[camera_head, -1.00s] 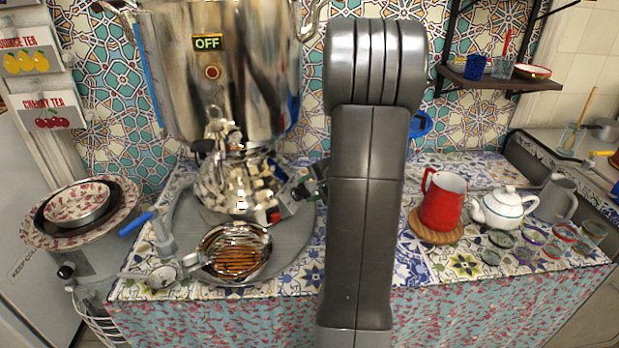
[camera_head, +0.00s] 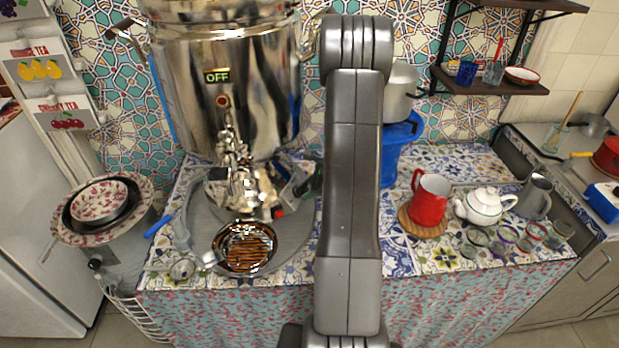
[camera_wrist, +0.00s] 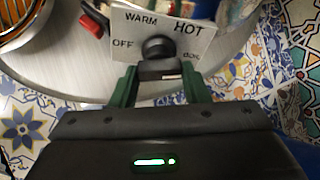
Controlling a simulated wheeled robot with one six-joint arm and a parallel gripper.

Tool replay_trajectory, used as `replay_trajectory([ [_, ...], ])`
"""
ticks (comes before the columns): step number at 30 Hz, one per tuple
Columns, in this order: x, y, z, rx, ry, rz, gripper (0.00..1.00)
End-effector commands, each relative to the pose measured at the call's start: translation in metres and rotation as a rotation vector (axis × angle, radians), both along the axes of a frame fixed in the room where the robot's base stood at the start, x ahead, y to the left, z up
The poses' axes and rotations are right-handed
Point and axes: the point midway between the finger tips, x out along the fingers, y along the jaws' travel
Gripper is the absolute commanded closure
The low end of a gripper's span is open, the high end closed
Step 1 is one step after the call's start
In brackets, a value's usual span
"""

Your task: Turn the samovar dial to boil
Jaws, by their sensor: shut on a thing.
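The samovar (camera_head: 272,95) is a large shiny metal urn at the left of the head view, with a lit sign reading OFF (camera_head: 216,76) above a red light (camera_head: 223,100). In the wrist view a white dial panel (camera_wrist: 200,34) carries the words OFF, WARM, HOT and a partly covered BOIL. The black dial (camera_wrist: 158,46) is at its middle. My gripper (camera_wrist: 160,74) has its two green fingers on either side of the dial's block and is shut on it. I cannot tell where the dial points. My arm hides part of the head view.
A red switch (camera_wrist: 94,21) is beside the panel. To the right of my arm are a red pitcher (camera_head: 429,198), a white teapot (camera_head: 484,206) and several small glasses. Stacked bowls (camera_head: 99,201) stand at the left.

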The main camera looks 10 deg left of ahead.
Motion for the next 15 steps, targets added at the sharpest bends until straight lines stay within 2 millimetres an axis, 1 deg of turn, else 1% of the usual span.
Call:
replay_trajectory([
  [1,-0.0001,-0.0005,0.0053,0.004,0.032,-0.024,0.81],
  [9,0.0001,-0.0006,0.0029,0.029,0.17,-0.134,0.81],
  [15,0.0003,-0.0006,0.0013,0.04,0.227,-0.181,0.81],
])
